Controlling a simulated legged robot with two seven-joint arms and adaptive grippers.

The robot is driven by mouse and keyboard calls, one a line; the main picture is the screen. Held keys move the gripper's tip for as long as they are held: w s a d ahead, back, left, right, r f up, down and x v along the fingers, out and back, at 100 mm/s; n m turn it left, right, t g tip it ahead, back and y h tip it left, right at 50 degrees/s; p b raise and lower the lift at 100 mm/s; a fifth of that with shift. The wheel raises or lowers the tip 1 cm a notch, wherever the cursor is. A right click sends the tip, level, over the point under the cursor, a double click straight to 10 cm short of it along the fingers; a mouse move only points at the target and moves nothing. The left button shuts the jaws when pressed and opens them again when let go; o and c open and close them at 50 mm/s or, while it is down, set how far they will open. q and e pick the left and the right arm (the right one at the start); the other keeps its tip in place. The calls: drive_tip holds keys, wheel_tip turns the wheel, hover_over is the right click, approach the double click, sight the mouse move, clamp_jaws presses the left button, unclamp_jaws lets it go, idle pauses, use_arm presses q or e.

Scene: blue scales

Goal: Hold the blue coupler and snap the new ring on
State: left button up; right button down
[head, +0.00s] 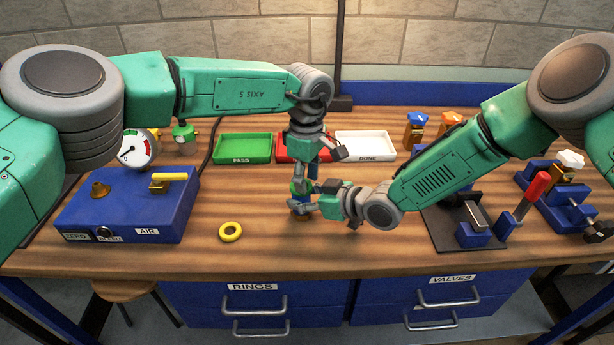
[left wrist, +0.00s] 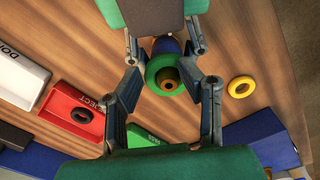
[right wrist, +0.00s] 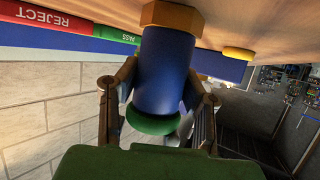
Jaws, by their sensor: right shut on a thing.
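The blue coupler (right wrist: 165,75) stands upright on the table on a brass hex base (right wrist: 172,16), which the right wrist view shows upside down. A green ring (left wrist: 153,70) sits at the coupler's top end, with a brass centre (left wrist: 168,84) showing inside it. My right gripper (right wrist: 163,100) is shut on the blue body from the side. My left gripper (left wrist: 172,80) is open above the coupler, its fingers apart on both sides of the green ring. A yellow ring (head: 230,231) lies flat on the table, left of the coupler; it also shows in the left wrist view (left wrist: 231,88).
The blue air box (head: 125,205) with its gauge stands left. A green PASS tray (head: 243,160), a red REJECT tray (left wrist: 68,125) holding a black ring, and a white DONE tray (head: 366,157) are behind. Blue fixtures (head: 472,235) stand right. Front table area is clear.

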drive_tip(key=shift+s+f, duration=0.1)
drive_tip(key=shift+f, duration=0.05)
use_arm(q)
drive_tip(key=shift+r, duration=2.4)
use_arm(e)
drive_tip(key=c, duration=1)
unclamp_jaws()
